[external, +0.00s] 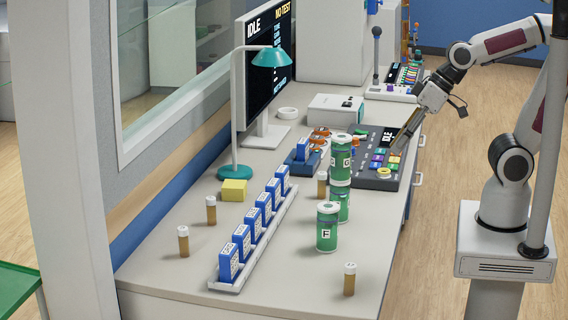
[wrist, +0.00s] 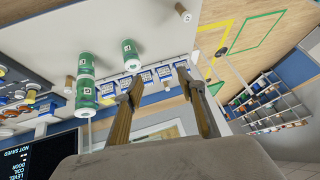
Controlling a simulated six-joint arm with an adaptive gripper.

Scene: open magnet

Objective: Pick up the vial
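Several small brown vials with white caps stand upright on the desk in the external view. One vial (external: 349,281) is at the near right, one vial (external: 322,186) is beside the green canisters, and two vials, one (external: 183,243) nearer and one (external: 211,211) farther, are on the left. The wrist view shows a vial (wrist: 183,13) at the top and another vial (wrist: 69,85) at the left. My gripper (external: 398,147) is over the control panel at the desk's right side, apart from every vial. Its two fingers (wrist: 159,73) are spread with nothing held between them.
Green canisters (external: 327,232) stand mid-desk. A white rack (external: 262,250) of blue boxes runs beside them. A control panel (external: 376,174), lamp (external: 235,172), yellow block (external: 234,191) and monitor (external: 262,65) are also there. The desk around the near-right vial is clear.

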